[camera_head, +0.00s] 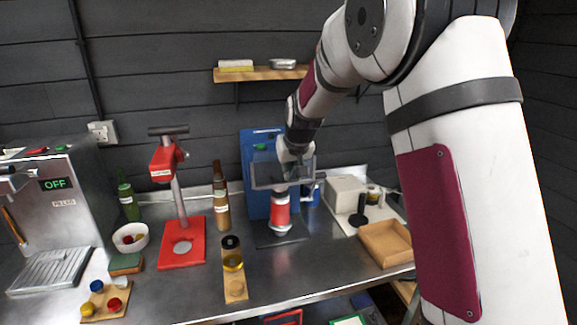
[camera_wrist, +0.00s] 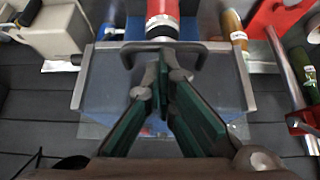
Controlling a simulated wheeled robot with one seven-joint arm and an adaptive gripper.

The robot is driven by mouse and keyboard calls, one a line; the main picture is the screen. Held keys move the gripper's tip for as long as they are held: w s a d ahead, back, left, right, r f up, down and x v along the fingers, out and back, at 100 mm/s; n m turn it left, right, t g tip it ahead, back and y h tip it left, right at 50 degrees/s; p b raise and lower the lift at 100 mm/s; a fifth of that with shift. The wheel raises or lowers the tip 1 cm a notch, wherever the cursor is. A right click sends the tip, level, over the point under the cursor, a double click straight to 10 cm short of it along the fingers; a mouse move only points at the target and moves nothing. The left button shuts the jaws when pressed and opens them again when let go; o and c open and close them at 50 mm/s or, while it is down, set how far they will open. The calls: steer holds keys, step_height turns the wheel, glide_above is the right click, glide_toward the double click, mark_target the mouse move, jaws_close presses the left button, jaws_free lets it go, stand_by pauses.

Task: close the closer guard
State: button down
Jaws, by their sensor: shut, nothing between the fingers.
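The closer is a blue upright machine (camera_head: 255,150) at the back middle of the counter. A red can (camera_head: 281,211) stands upright on its dark base; its red body also shows at the top of the wrist view (camera_wrist: 162,10). The guard, a clear panel in a grey frame (camera_head: 254,175), stands out above the can, which shows uncovered below it. In the wrist view the guard (camera_wrist: 245,80) spans the middle, with a dark handle bar (camera_wrist: 135,47) along one edge. My gripper (camera_wrist: 165,75) is shut and empty, its fingertips at the handle; contact is unclear.
A red press (camera_head: 183,245), bottles and a wooden rack (camera_head: 234,284) stand left of the closer. A beige box (camera_head: 345,194) and a wooden tray (camera_head: 385,243) are to the right. A wall shelf (camera_head: 262,74) is above. The front counter is mostly clear.

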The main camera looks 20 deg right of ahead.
step_height(320, 180, down, 10)
steer(key=b, duration=0.2)
steer(key=shift+f, duration=0.2)
steer(key=s+f+p+v, duration=0.1)
steer(key=s+p+v, duration=0.15)
steer(key=v, duration=1.85)
steer(key=s+r+g+b, duration=0.1)
steer(key=s+r+b, duration=0.1)
steer(key=s, duration=2.5)
steer(key=shift+s+a, duration=0.25)
steer(key=shift+a, duration=0.1)
steer(key=shift+r, duration=0.1)
